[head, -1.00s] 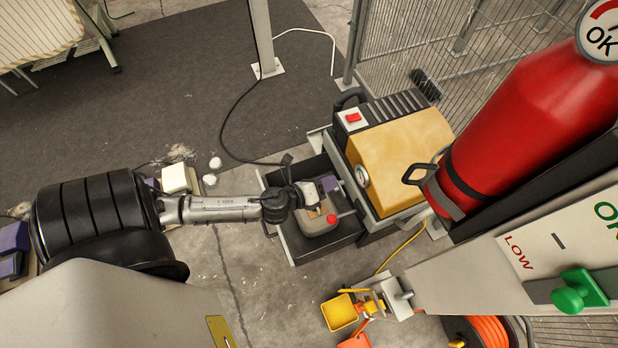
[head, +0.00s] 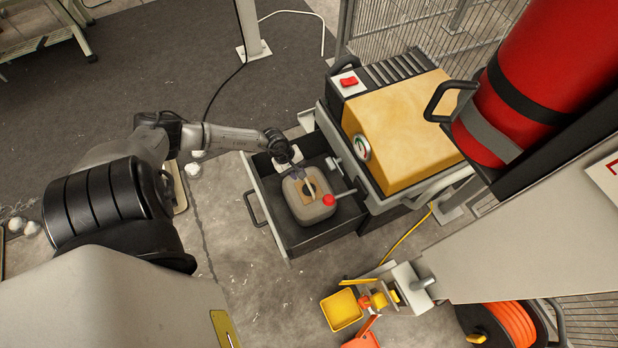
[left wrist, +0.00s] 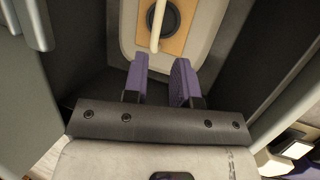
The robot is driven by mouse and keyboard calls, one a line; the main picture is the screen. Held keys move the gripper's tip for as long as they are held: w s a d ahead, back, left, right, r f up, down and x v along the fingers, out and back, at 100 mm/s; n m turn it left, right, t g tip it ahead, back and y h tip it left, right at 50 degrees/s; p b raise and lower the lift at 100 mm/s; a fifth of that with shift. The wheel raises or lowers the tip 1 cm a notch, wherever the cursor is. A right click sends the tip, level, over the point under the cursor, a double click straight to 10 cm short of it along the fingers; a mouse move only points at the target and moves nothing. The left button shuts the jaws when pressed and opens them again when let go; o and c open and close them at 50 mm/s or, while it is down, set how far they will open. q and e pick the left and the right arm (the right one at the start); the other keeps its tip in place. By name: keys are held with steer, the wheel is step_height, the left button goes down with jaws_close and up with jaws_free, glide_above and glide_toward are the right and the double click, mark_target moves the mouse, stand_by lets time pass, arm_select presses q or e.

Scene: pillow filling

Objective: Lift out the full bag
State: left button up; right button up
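The bag (head: 310,212) is a grey, rounded, canister-like thing with a red cap, a tan collar around a dark hole and a pale bar over the hole. It lies in the dark open drawer (head: 267,222). In the left wrist view the bag (left wrist: 205,18) is just ahead of the fingers. My left gripper (head: 298,171) is at the bag's far edge in the head view. In the left wrist view its two purple fingers (left wrist: 160,62) are apart with nothing between them, and the pale bar lies beyond them. My right gripper is not in view.
A machine with a tan top (head: 400,115) and a red switch stands right of the drawer. A red cylinder (head: 520,85) and an orange cable reel (head: 505,325) are at the right.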

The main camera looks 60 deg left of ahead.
mark_target(309, 184)
arm_select(q)
steer(key=b+x, duration=0.1)
steer(key=x, duration=0.2)
steer(key=shift+d+f, duration=0.1)
steer(key=shift+d, duration=0.05)
steer(key=shift+w+d+f+b, duration=0.1)
steer(key=shift+w+f+b, duration=0.1)
steer(key=shift+f+b, duration=0.25)
steer(key=b+x, duration=0.4)
steer(key=x, duration=0.1)
steer(key=shift+w+d, duration=0.15)
steer(key=shift+d, duration=0.1)
jaws_close()
stand_by(0.9)
